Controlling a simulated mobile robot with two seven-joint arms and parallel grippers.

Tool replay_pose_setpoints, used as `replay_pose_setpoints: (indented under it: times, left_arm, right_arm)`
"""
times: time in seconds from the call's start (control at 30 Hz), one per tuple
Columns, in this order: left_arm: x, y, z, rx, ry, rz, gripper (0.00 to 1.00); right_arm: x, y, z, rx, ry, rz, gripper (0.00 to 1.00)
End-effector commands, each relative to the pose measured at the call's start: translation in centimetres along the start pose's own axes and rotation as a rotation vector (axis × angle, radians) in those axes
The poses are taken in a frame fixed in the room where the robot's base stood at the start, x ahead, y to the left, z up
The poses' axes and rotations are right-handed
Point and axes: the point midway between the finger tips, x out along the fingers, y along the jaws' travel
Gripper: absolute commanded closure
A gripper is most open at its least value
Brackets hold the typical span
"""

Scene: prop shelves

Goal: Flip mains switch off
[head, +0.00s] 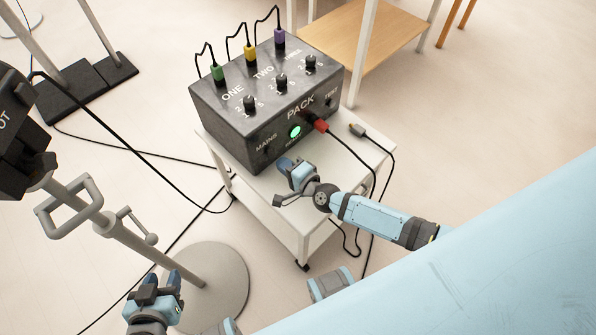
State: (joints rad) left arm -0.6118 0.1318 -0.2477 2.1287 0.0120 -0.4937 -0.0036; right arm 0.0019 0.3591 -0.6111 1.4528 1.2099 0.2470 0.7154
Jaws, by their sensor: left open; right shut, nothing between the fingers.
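A dark grey dimmer pack (275,128) stands on a small white trolley. Its front face carries the label MAINS at the left, with the mains switch (267,151) just under it, small and dark; its position is too small to tell. A green light (295,131) glows beside it, and a red plug (320,125) sits to the right. My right gripper (285,163) is shut and empty, close in front of the pack's lower front near the mains switch; I cannot tell whether it touches. My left gripper (164,279) is open and empty at the lower left, away from the pack.
A metal stand with a round base (208,290) is near my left gripper. Black cables cross the floor. A wooden shelf (360,40) stands behind.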

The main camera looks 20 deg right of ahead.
Motion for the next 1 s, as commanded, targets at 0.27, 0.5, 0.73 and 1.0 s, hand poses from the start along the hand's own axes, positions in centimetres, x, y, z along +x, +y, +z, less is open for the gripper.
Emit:
replay_pose_setpoints:
  times: [0.27, 0.5, 0.73, 1.0]
  left_arm:
    - [0.1, 0.1, 0.2, 0.004, 0.004, 0.001, 0.57]
    - [0.1, 0.1, 0.2, 0.004, 0.003, 0.002, 0.57]
    - [0.3, 0.1, 0.5, 0.003, 0.003, 0.002, 0.57]
    - [1.5, 0.6, 1.6, -0.015, 0.048, 0.024, 0.57]
  right_arm:
    - [3.3, 0.1, 0.0, 0.0, 0.0, 0.0, 1.0]
    - [3.7, 0.0, 0.0, 0.0, 0.0, 0.0, 1.0]
    - [3.7, 0.2, 0.0, 0.0, 0.0, -0.003, 1.0]
    - [4.5, 1.2, -0.1, -0.002, 0.001, -0.079, 1.0]
